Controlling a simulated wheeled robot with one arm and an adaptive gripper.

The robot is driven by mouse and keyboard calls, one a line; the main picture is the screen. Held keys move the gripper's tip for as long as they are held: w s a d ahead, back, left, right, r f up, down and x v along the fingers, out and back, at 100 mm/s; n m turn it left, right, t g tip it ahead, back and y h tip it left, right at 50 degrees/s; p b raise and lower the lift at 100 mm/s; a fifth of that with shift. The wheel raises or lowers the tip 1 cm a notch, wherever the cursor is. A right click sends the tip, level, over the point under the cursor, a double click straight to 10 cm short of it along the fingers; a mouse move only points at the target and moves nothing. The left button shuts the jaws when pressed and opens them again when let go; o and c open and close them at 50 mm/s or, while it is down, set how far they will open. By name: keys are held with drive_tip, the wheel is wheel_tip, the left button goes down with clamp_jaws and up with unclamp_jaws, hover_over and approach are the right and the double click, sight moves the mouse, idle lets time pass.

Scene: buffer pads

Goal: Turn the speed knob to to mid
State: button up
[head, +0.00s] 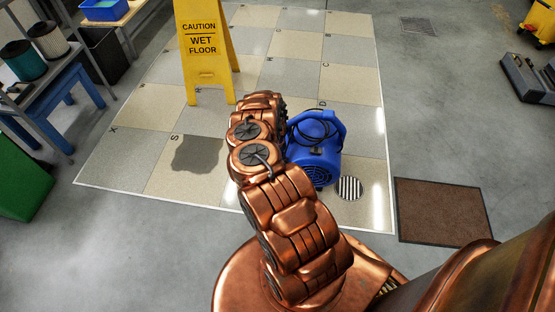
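A blue floor blower (318,158) stands on the tiled floor in the middle of the head view. It has a raised handle, a dark coiled cord at its top and a dark round grille low on its front. Its left side is partly hidden by my copper arm. I cannot make out the speed knob; it may be hidden or too small to see. My arm reaches out to just left of the blower. My gripper cannot be seen; the arm links block that spot.
A yellow wet floor sign (207,50) stands behind my arm. A dark wet patch (200,155) lies left of it. A round floor drain (350,188) is just in front of the blower, with a brown mat (440,211) to the right. Tiles right of the blower are clear.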

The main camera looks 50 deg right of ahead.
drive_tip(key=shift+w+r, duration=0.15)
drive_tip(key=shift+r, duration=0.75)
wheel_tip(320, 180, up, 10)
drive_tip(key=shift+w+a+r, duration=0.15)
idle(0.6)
